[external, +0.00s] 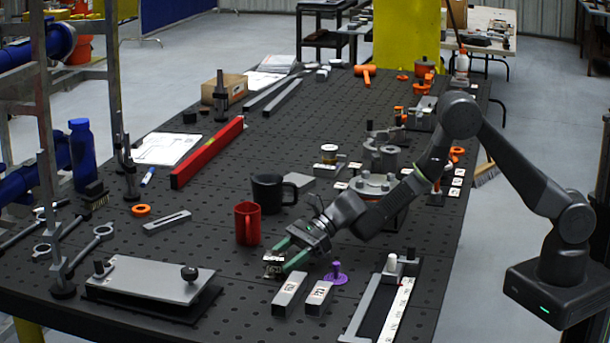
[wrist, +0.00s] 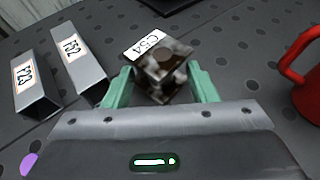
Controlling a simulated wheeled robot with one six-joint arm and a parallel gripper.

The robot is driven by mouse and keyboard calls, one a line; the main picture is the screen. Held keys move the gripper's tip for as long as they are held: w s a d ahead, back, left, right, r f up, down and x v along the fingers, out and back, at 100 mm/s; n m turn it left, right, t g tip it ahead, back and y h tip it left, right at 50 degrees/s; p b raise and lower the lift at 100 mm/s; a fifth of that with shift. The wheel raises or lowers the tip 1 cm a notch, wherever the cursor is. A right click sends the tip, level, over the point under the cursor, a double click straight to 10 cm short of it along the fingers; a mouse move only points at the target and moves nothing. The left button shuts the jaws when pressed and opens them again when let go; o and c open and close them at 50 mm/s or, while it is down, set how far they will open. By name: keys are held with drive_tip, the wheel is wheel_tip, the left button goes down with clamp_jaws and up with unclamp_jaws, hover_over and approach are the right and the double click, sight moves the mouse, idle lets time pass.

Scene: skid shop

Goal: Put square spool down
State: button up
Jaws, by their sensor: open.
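The square spool (wrist: 162,68) is a dark and silvery metal piece with a square flange, between my fingers in the wrist view. A white tag reading C54 (wrist: 145,44) shows at its far side. In the external view the spool (external: 271,268) is small and partly hidden at my fingertips, low at the table top; exact contact with the table is hard to tell. My gripper (external: 283,260) is open, its green fingers on either side of the spool. In the wrist view the gripper (wrist: 162,88) shows a gap beside the spool.
A red mug (external: 247,224) and black mug (external: 268,192) stand behind my gripper. Bare perforated table (external: 215,250) lies left.

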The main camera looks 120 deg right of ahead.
sight(275, 265)
drive_tip(key=shift+x, duration=1.35)
drive_tip(key=shift+c, duration=0.2)
clamp_jaws()
drive_tip(key=shift+r, duration=0.15)
